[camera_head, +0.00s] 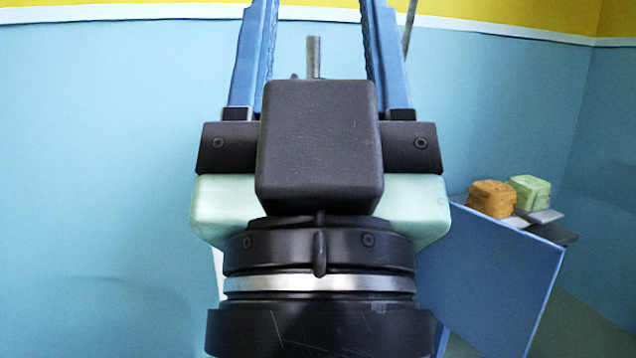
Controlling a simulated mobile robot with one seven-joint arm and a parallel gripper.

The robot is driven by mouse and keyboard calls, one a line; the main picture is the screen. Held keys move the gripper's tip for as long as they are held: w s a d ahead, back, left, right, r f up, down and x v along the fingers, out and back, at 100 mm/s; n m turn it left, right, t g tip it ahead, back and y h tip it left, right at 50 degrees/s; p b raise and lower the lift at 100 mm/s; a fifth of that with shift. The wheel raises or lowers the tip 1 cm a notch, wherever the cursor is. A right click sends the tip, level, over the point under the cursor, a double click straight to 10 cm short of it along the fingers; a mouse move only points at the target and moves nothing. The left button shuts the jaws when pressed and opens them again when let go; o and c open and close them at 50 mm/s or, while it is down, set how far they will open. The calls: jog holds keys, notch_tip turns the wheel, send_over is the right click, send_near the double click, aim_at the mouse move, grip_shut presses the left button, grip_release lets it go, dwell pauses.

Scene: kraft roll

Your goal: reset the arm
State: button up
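My gripper (318,14) fills the middle of the head view, seen from behind, with its two blue fingers pointing up. The fingers stand well apart, and their ends are cut off by the top edge of the picture. I see nothing held in the part of the gap that shows. A short grey metal rod (314,58) shows between the fingers, above the dark gripper housing; I cannot tell whether it belongs to the gripper or stands behind it.
At the right is a blue-sided stand or table (500,275). An orange block (491,199) and a pale green block (529,193) sit on it, with flat grey pieces beside them. A blue wall (100,150) with a yellow upper band lies behind. My arm hides the middle.

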notch_tip(320, 180, up, 23)
jog(key=p, duration=2.1)
